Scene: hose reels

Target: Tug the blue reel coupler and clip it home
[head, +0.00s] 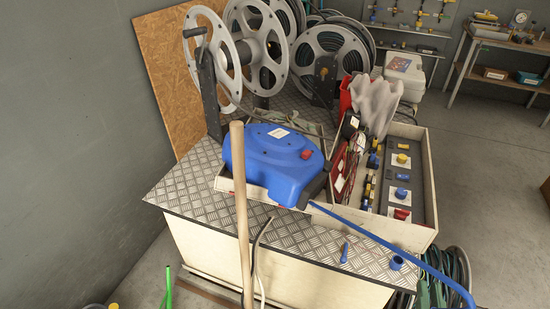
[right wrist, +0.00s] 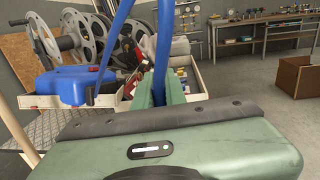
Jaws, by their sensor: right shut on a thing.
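The blue reel (right wrist: 72,84) is at the left in the right wrist view. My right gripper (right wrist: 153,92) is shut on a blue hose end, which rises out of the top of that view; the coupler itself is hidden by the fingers. In the head view the gripper (head: 430,294) is barely visible at the bottom right. My left gripper is not in view.
A blue ring-shaped fitting (head: 397,262) and a small blue lever (head: 345,253) are on the bench front. A wooden tray (head: 428,190) of fittings is right of the reel. Grey reels (head: 333,48) stand behind. A wooden pole (head: 241,215) rises in front.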

